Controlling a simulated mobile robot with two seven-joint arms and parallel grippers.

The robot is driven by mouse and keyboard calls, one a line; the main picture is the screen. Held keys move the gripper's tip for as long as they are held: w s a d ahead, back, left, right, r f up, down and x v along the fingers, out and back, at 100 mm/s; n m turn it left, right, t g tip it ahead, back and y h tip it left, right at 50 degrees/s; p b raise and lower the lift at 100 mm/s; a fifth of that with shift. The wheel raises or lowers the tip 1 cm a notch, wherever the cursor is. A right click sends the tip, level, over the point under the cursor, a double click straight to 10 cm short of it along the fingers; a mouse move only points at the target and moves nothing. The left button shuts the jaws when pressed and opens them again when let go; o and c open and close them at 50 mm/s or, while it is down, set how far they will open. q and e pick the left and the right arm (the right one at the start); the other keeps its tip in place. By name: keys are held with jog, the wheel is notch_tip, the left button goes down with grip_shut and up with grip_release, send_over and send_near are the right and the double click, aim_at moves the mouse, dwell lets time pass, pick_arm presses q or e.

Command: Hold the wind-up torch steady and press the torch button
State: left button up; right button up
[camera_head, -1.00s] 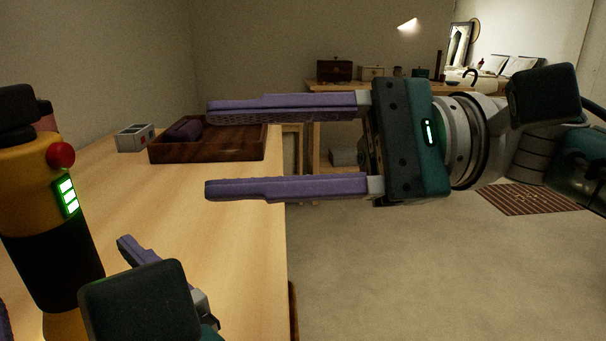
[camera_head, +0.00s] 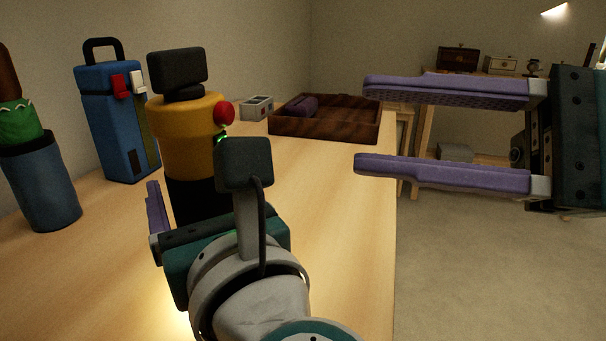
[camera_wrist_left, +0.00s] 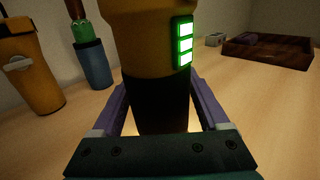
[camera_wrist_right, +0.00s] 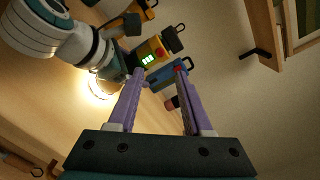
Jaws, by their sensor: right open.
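The wind-up torch (camera_head: 190,135) stands upright on the table, with a yellow upper body, black lower grip, black top piece and red button (camera_head: 223,113) on its side. Its green lit bars (camera_wrist_left: 184,43) show in the left wrist view. My left gripper (camera_wrist_left: 158,98) has its fingers on both sides of the black grip and appears shut on it; exact contact is hard to see. My left wrist hides the torch's lower part in the head view. My right gripper (camera_head: 362,124) is open and empty, right of the torch and apart from it.
A blue case (camera_head: 112,130) and a blue cup (camera_head: 40,185) with a green item stand left of the torch. A wooden tray (camera_head: 325,127) and small grey box (camera_head: 257,107) lie behind it. Floor is open right of the table edge.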

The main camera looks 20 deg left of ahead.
pick_arm(q)
grip_shut()
pick_arm(e)
grip_shut()
dwell(0.6)
dwell(1.0)
dwell(0.4)
